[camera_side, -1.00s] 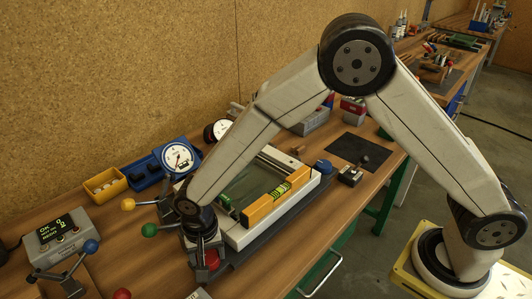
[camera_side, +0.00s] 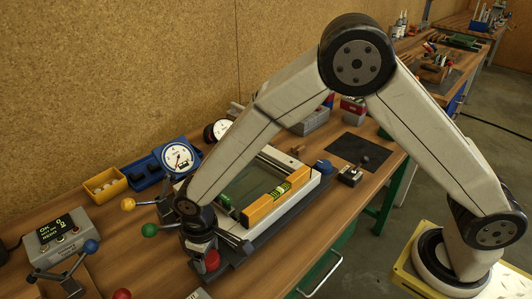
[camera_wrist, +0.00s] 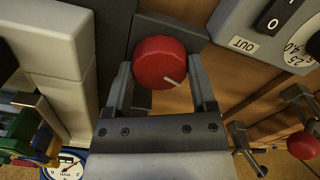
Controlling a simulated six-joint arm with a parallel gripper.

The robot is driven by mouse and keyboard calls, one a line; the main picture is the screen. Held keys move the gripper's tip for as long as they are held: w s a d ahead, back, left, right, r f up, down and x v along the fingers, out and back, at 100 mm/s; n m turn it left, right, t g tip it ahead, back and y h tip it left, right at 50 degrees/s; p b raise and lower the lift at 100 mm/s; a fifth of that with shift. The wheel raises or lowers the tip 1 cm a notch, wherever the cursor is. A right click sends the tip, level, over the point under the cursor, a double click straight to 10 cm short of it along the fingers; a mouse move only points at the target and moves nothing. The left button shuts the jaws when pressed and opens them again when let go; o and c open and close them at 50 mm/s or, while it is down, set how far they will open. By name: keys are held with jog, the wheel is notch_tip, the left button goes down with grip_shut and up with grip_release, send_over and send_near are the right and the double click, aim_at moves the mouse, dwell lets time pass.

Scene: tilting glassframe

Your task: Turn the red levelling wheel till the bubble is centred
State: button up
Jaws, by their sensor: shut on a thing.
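The red levelling wheel (camera_side: 211,262) is at the near left end of the glass frame's base in the side view. In the wrist view the red wheel (camera_wrist: 158,62) sits between the two fingers of my gripper (camera_wrist: 163,75), which is shut on it. A white line on its face points to the lower right. The yellow spirit level (camera_side: 262,208) lies along the near side of the frame (camera_side: 305,188). Its yellow-green vial (camera_side: 281,188) has dark marks; the bubble's exact place is too small to tell.
A dial gauge (camera_side: 178,157) and a yellow bin (camera_side: 104,184) stand behind the frame. A grey display box (camera_side: 62,236) is at the left. Lever knobs, green (camera_side: 149,230) and yellow (camera_side: 128,204), are close to my wrist. A dark mat (camera_side: 353,149) lies at the right.

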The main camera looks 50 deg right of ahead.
jog(key=n, duration=0.5)
jog(key=shift+r+n, duration=0.1)
jog(key=shift+n, duration=0.2)
jog(key=n, duration=0.5)
dwell(0.4)
jog(key=o, duration=1.2)
jog(key=shift+c, duration=0.2)
jog(key=shift+r, duration=3.9)
jog(key=shift+d, duration=0.1)
